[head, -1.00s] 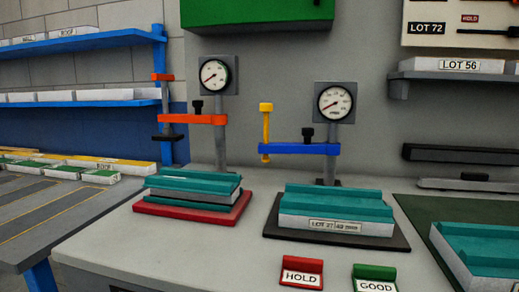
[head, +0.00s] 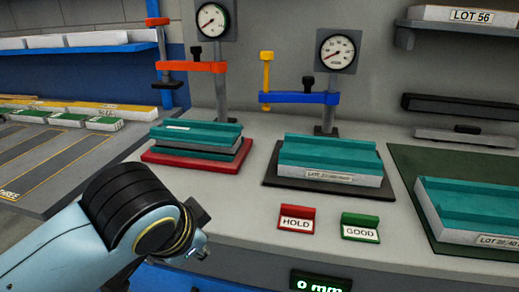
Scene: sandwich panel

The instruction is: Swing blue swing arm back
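The blue swing arm (head: 299,98) reaches left from the post under the right-hand gauge (head: 337,51). It carries a yellow upright rod (head: 266,70) at its free end and a black knob near its middle. It hangs above and behind a teal-topped panel block labelled LOT 27 (head: 330,152) on a black mat (head: 272,179). My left arm comes in from the lower left, in front of the bench and well short of the blue arm. I cannot make out its gripper fingers. My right gripper is out of view.
An orange swing arm (head: 190,66) stands left, above a teal block (head: 196,135) on a red mat (head: 155,157). A HOLD sign (head: 296,219) and a GOOD sign (head: 360,227) stand at the front. Another teal block (head: 467,202) lies right on a green mat (head: 400,157).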

